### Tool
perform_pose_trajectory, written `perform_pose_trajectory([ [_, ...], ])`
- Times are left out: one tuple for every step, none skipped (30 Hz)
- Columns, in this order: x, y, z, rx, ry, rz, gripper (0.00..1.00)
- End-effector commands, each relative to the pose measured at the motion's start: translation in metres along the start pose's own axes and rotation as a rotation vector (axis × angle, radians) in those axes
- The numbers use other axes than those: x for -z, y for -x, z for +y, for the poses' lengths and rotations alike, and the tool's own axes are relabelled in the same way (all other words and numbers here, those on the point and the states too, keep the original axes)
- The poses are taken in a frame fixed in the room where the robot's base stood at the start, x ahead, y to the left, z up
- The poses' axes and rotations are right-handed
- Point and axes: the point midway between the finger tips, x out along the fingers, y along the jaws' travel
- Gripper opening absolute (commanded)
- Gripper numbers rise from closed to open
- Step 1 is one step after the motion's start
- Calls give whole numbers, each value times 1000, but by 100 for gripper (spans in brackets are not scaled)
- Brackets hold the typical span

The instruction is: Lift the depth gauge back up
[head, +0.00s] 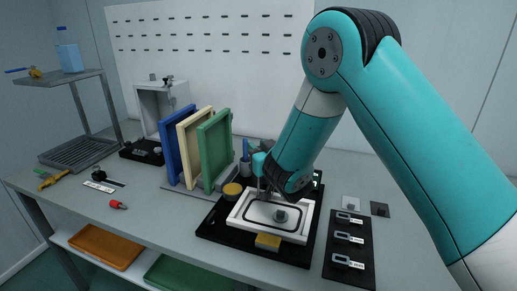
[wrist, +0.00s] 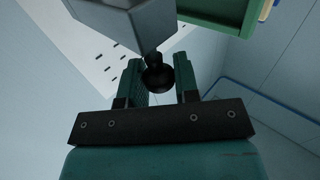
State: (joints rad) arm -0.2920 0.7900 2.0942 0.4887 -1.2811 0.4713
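In the wrist view a grey block (wrist: 112,18) with a short stem and a round dark knob (wrist: 158,76) is at the top; it looks like the depth gauge. In the head view my gripper (head: 260,166) is above the white framed panel (head: 240,220), mostly hidden by my arm. Thin rods show below it. A grey round piece (head: 280,215) sits on the panel; whether it belongs to the gauge is unclear.
The panel lies on a black base (head: 215,228) with a yellow block (head: 267,242) at its front. Blue, cream and green upright panels (head: 214,149) stand close on the left. A black mat (head: 349,271) with labelled pieces lies to the right.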

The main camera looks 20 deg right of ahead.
Motion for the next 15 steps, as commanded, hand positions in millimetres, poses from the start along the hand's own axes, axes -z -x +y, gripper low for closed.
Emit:
perform_pose_trajectory([
  [0, 0, 0, 0, 0, 0, 0],
  [1, 0, 0, 0, 0, 0, 0],
  [3, 0, 0, 0, 0, 0, 0],
  [5, 0, 0, -1, 0, 0, 0],
  [9, 0, 0, -1, 0, 1, 0],
  [14, 0, 0, -1, 0, 1, 0],
  [18, 0, 0, -1, -1, 1, 0],
  [23, 0, 0, -1, -1, 1, 0],
  [30, 0, 1, -2, 0, 2, 0],
  [34, 0, 1, -2, 0, 2, 0],
  [38, 0, 1, -1, -1, 2, 0],
  [41, 0, 1, -1, -1, 2, 0],
  [42, 0, 1, -1, 0, 2, 0],
  [42, 0, 1, -1, 0, 3, 0],
  [42, 0, 0, -1, 1, 3, 0],
])
